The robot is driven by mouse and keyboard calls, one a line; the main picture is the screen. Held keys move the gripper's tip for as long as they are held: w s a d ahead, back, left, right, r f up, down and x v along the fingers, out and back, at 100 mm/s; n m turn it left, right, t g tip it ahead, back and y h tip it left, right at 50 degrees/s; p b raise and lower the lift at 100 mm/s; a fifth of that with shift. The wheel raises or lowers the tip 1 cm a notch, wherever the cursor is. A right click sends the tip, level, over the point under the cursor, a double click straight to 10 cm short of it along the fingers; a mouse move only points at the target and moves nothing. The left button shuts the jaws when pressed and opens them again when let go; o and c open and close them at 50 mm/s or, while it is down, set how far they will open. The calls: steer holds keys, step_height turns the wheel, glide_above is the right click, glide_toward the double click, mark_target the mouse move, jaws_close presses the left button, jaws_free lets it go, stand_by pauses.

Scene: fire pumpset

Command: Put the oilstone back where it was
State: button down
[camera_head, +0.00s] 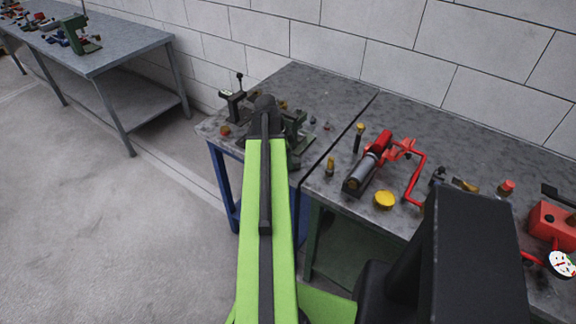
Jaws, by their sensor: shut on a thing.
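My green arm reaches forward to the bench on the left. The dark end with my gripper (265,104) is over that bench, seen from behind. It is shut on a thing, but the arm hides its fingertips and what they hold. I cannot make out the oilstone anywhere in this view. The left bench (318,82) has a grey, mottled top. A dark green vise-like tool (297,130) stands just right of my gripper; I cannot tell if they touch.
A small black device (234,98) stands left of my gripper. A red and grey pump tool (368,163), a yellow round piece (384,200) and small fittings crowd the right bench (400,112). Another bench (105,38) stands far left. The floor (90,220) is clear.

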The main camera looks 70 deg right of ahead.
steer(key=shift+f, duration=0.25)
steer(key=c, duration=1)
jaws_free()
steer(key=shift+r, duration=0.1)
steer(key=p+v, duration=1.2)
steer(key=shift+a+r, duration=0.1)
steer(key=shift+r, duration=0.05)
